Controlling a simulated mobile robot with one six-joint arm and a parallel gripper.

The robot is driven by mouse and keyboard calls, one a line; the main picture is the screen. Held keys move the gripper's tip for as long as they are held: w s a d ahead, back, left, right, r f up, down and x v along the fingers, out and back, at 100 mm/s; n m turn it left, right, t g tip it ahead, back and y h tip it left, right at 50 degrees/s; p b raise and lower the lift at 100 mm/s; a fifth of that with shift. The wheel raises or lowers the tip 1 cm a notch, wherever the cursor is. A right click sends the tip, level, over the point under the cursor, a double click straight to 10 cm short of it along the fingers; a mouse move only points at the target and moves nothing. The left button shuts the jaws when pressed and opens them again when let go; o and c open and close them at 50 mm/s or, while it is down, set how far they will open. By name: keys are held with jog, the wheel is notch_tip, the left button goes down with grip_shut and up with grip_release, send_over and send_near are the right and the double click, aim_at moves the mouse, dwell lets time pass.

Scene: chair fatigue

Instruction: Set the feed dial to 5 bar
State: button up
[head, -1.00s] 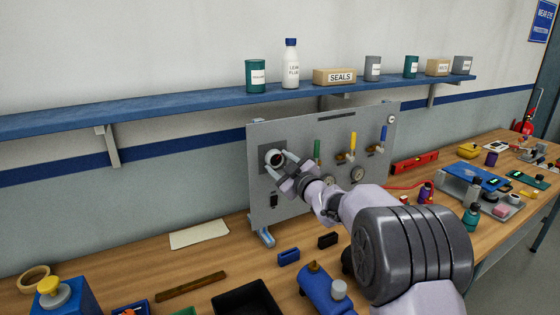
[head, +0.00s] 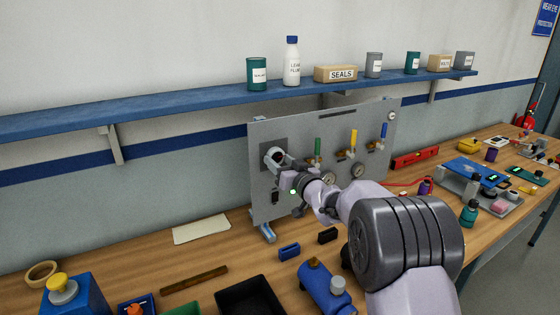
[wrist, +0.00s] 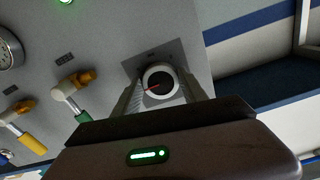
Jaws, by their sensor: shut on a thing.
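The feed dial is a round knob with a white rim, a dark face and a red pointer. It sits on a dark square plate at the upper left of the grey panel (head: 330,130) in the head view. In the wrist view the dial (wrist: 159,84) is near the centre, its red pointer aimed to the lower left. My gripper (head: 275,157) is at the dial, with one finger on each side of it, shut on it. The scale marks around the dial are too small to read. A green light shows on my wrist.
Green (head: 318,147), yellow (head: 353,138) and blue (head: 384,131) valve levers and gauges (head: 358,171) are to the right of the dial. A shelf (head: 200,101) with bottles and boxes runs above the panel. The bench below holds bins and a blue pump-like unit (head: 318,284).

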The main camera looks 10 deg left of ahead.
dwell(0.4)
jog(key=o, duration=1.4)
jog(key=shift+d, duration=0.1)
jog(key=p+v, duration=0.1)
jog(key=v, duration=1.6)
jog(key=shift+s+d, duration=0.1)
jog(key=shift+s, duration=0.1)
